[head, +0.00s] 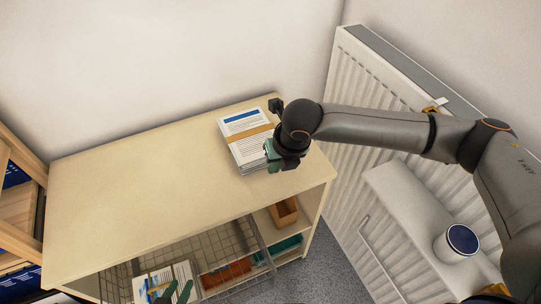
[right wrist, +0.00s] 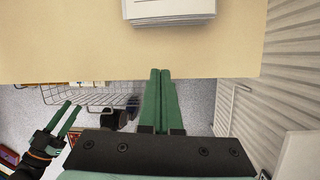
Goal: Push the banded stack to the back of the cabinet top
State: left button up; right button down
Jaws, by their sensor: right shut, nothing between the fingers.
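The banded stack (head: 240,124) of printed sheets lies on the cabinet top (head: 130,185), toward its right end, with a tan band around it. Bare top shows between the stack and the back wall. My right gripper (head: 272,156) is shut and empty at the stack's front right corner, hiding part of it. In the right wrist view its closed green fingers (right wrist: 160,72) point at the stack's near edge (right wrist: 172,20), with a strip of cabinet top between. My left gripper (head: 168,292) is low in front of the cabinet, its two green fingers apart; it also shows in the right wrist view (right wrist: 70,117).
A wire basket (head: 225,245) with papers juts out at the cabinet's front. Shelves below hold a brown box (head: 283,212). A radiator (head: 350,120) stands right of the cabinet, and a white cup-like container (head: 455,245) farther right. The cabinet top's left part is clear.

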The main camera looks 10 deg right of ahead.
aim_at(273, 177)
jog(key=shift+n+h, duration=0.5)
jog(key=shift+n, duration=0.3)
jog(key=x, duration=0.3)
jog(key=d+x, duration=0.1)
jog(key=x, duration=0.5)
jog(key=shift+w+d+f+b, duration=0.3)
jog(key=shift+w+d+f, duration=0.05)
jog(key=shift+d, duration=0.05)
jog(key=shift+w+a+r, duration=0.15)
jog(key=shift+w, duration=0.4)
jog(key=shift+w+a+r, duration=0.1)
jog(key=shift+w+r, duration=0.05)
jog(key=shift+w, duration=0.4)
jog(key=shift+w+a, duration=0.15)
jog(key=shift+w, duration=0.7)
